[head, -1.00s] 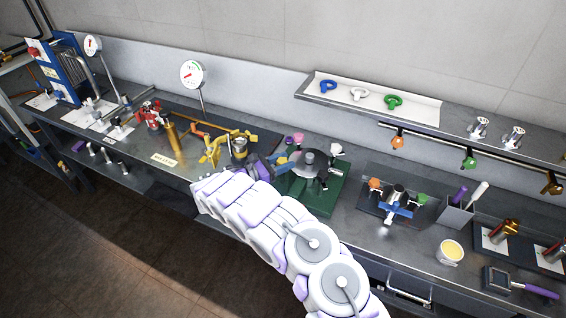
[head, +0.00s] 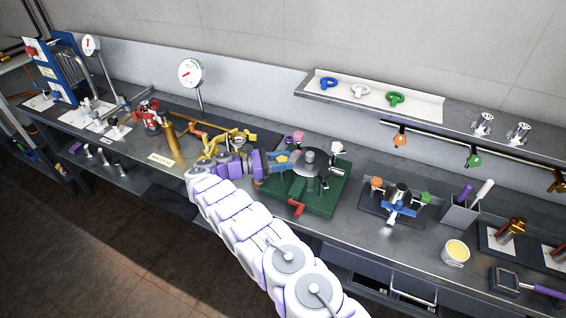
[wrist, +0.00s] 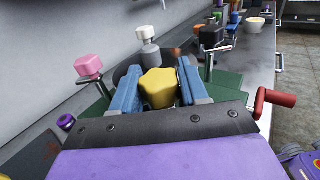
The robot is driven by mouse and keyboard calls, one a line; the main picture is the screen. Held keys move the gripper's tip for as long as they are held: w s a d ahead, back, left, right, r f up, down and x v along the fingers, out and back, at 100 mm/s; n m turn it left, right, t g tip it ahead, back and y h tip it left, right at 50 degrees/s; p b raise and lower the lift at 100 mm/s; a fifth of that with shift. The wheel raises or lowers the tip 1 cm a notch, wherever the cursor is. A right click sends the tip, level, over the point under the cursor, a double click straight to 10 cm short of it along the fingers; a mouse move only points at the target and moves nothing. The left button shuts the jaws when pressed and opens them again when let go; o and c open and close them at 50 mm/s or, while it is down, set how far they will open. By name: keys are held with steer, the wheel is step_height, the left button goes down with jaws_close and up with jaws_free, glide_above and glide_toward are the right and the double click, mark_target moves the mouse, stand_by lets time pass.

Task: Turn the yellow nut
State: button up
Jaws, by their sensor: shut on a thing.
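The yellow nut (wrist: 158,87) is a rounded yellow block seen close up in the wrist view. My gripper (wrist: 159,86) has its two blue fingers on either side of it and is shut on it. In the head view my gripper (head: 281,161) is at the left side of the green-based fixture (head: 322,204), pointing right toward its grey round top (head: 309,160). The nut is small and partly covered by the fingers there. What the nut is mounted on is hidden in the wrist view.
A red handle (head: 297,207) sticks out at the fixture's front. Pink (head: 298,137) and white (head: 337,147) knobs stand behind it. Yellow clamp-like parts (head: 235,138) are to the left. A blue-handled valve block (head: 400,208) stands to the right, with bare bench between.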

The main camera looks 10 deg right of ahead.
steer(key=shift+w+a+r, duration=0.1)
stand_by(0.4)
steer(key=o, duration=1)
steer(key=shift+a, duration=0.1)
steer(key=shift+c, duration=0.2)
